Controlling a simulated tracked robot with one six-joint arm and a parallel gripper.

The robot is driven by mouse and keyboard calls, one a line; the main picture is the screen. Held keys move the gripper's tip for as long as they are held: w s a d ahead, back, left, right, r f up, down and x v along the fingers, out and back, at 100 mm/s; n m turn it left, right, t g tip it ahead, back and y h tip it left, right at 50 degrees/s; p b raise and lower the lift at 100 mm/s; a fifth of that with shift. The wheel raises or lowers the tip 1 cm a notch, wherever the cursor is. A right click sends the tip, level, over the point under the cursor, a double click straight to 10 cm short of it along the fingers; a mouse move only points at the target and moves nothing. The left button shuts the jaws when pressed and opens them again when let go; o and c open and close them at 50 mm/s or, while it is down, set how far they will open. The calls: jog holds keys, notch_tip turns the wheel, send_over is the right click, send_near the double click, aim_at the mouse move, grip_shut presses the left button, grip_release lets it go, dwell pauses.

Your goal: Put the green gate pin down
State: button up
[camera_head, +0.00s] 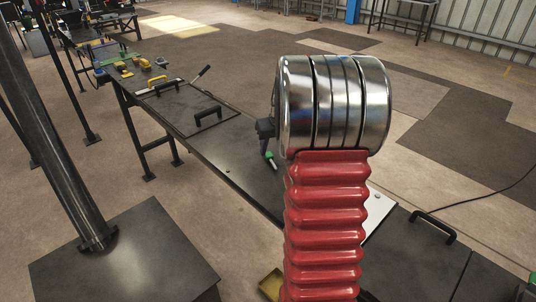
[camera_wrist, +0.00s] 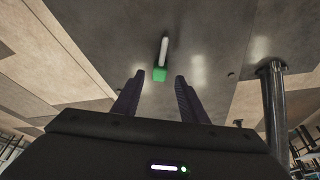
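The green gate pin (camera_head: 270,158) has a green end and a pale shaft, and shows small at the dark bench top in the head view. In the wrist view the pin (camera_wrist: 160,74) has its green end towards me and its pale shaft pointing away. My gripper (camera_wrist: 159,77) is open, with its two dark fingers apart on either side of the green end and a visible gap at each side. In the head view my gripper (camera_head: 264,140) is partly hidden behind my arm. I cannot tell the exact height between fingertips and pin.
The long dark bench (camera_head: 215,148) carries plates with black handles (camera_head: 208,115) and a lever (camera_head: 201,74). Yellow items (camera_head: 124,67) lie at its far end. A metal post (camera_head: 62,150) stands on a dark block (camera_head: 125,255) at left. A post (camera_wrist: 274,105) shows right in the wrist view.

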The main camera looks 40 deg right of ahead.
aim_at(274, 166)
jog(key=v, duration=0.7)
jog(key=shift+r, duration=0.25)
jog(key=shift+s, duration=0.15)
jog(key=s+a+r+n, duration=0.1)
jog(key=s+a+r, duration=0.15)
jog(key=a, duration=0.75)
jog(key=s+a+r+n, duration=0.1)
jog(key=s+a+r, duration=0.15)
jog(key=a, duration=0.75)
jog(key=s+a+f+n+t+y, duration=0.1)
jog(key=s+a+f+n, duration=0.1)
jog(key=s+a, duration=1.2)
jog(key=a, duration=0.2)
jog(key=shift+a+y, duration=0.3)
jog(key=shift+a, duration=0.05)
jog(key=shift+f, duration=0.1)
jog(key=shift+c, duration=1)
